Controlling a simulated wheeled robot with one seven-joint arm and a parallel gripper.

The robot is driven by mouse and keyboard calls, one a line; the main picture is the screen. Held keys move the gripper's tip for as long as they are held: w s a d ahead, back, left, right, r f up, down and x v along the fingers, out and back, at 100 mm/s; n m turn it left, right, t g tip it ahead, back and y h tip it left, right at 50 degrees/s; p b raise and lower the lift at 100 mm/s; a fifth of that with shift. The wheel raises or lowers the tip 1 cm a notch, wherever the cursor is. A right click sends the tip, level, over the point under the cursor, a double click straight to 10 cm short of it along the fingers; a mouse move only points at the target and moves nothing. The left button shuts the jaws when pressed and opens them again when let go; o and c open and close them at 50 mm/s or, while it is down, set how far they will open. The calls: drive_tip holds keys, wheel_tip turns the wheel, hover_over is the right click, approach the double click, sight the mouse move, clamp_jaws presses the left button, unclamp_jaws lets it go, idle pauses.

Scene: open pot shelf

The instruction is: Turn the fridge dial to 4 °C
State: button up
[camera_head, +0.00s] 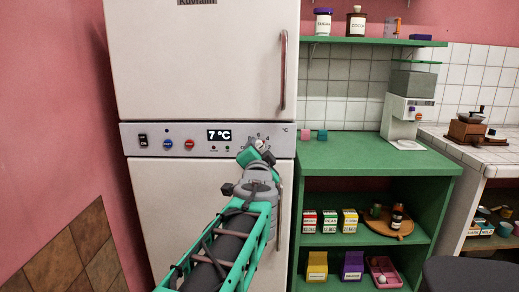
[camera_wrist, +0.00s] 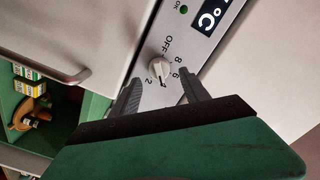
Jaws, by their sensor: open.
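The fridge dial (camera_wrist: 158,68) is a small pale knob on the fridge's control panel, with OFF, 8, 6 and 2 legible around it in the wrist view. Its pointer ridge points down in that view, toward the 4 position, where the mark is hard to make out. The fridge display (camera_head: 219,135) reads 7 °C in the head view. My gripper (camera_wrist: 159,77) is open, with one dark fingertip on each side of the dial. I cannot tell whether either finger touches it. In the head view my gripper (camera_head: 256,153) partly covers the dial.
A green shelf unit (camera_head: 375,150) with boxes and jars stands close on the right. A pink wall (camera_head: 55,100) borders the left.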

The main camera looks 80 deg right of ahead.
drive_tip(key=v, duration=0.5)
